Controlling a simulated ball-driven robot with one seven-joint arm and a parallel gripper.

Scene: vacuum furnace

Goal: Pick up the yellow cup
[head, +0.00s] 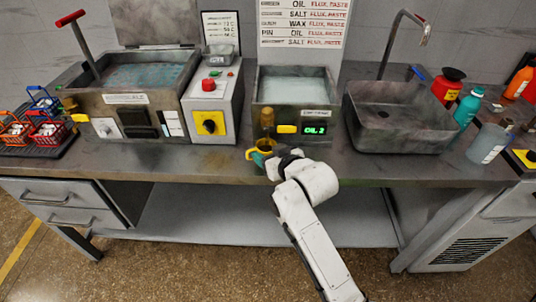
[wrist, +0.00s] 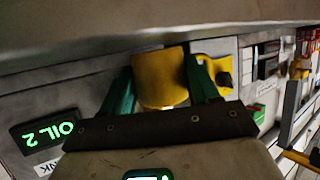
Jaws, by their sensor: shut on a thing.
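The yellow cup (wrist: 160,78) is in the middle of the wrist view, between the two green fingers of my gripper (wrist: 158,85), one finger on each side of it. In the head view the cup (head: 266,145) is small and partly covered by my gripper (head: 262,154), in front of the bath with the green "OIL 2" display. My gripper is shut on the cup. The cup's base is hidden, and I cannot tell whether it touches the bench.
The "OIL 2" bath (head: 292,88) stands right behind the cup. A control box (head: 213,105) with a yellow switch panel is to its left, a sink (head: 396,118) to its right. Red and blue baskets (head: 40,128) sit far left, bottles (head: 466,108) far right. The bench front edge (head: 210,172) is close.

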